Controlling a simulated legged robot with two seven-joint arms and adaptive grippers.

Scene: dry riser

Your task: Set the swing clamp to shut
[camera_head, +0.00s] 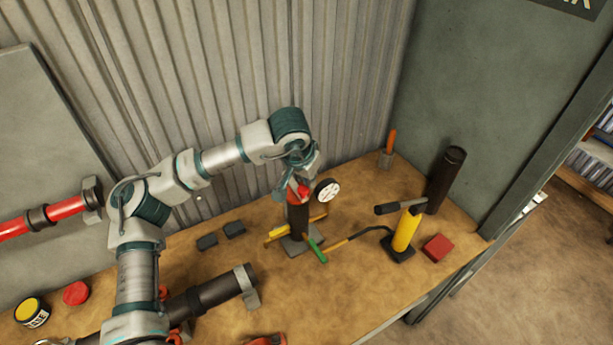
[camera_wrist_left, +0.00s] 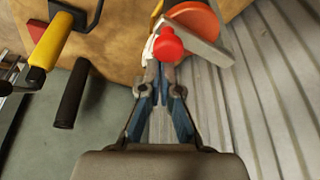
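I cannot tell for certain which fitting is the swing clamp. A short dark upright pipe (camera_head: 298,222) stands on a grey base on the bench, with a red knob (camera_head: 303,191) at its top. In the left wrist view the red knob (camera_wrist_left: 168,42) sits beside a pale grey bar (camera_wrist_left: 207,47) and an orange round part (camera_wrist_left: 196,16). My left gripper (camera_head: 301,181) points down at the knob from above. In the wrist view its fingertips (camera_wrist_left: 160,77) are close together, just short of the knob; their contact is unclear. My right gripper is not in view.
A white-faced gauge (camera_head: 328,190) is close beside the knob. A yellow post (camera_head: 405,231) with a black-gripped lever (camera_head: 393,208), a tall dark cylinder (camera_head: 446,180) and a red block (camera_head: 438,248) stand right. A green-handled rod (camera_head: 317,249) lies low in front. The corrugated wall (camera_head: 340,70) is behind.

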